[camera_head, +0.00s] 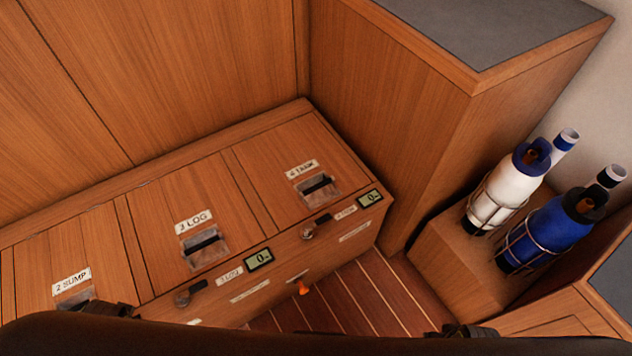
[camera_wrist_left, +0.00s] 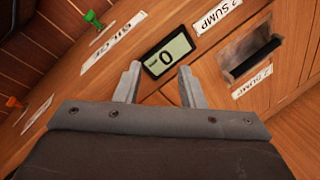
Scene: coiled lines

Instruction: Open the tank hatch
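The tank hatch (camera_head: 287,145) is a wooden lid in the bench top in the head view, lying flush and closed. It bears a "4 TANK" label (camera_head: 302,170) and a recessed pull (camera_head: 318,187). On the bench front below are a dark-handled turn latch (camera_head: 309,232) and a small display (camera_head: 369,198) reading 0. My left gripper (camera_wrist_left: 160,85) is open and empty in the left wrist view, facing a display (camera_wrist_left: 168,52) beside the sump hatch's pull (camera_wrist_left: 250,56). It is well left of the tank hatch. My right gripper's fingers do not show.
The log hatch (camera_head: 180,215) and sump hatch (camera_head: 65,255) lie left of the tank hatch, also closed. An orange knob (camera_head: 304,288) sticks out of the bench front. A tall cabinet (camera_head: 395,110) borders the right end.

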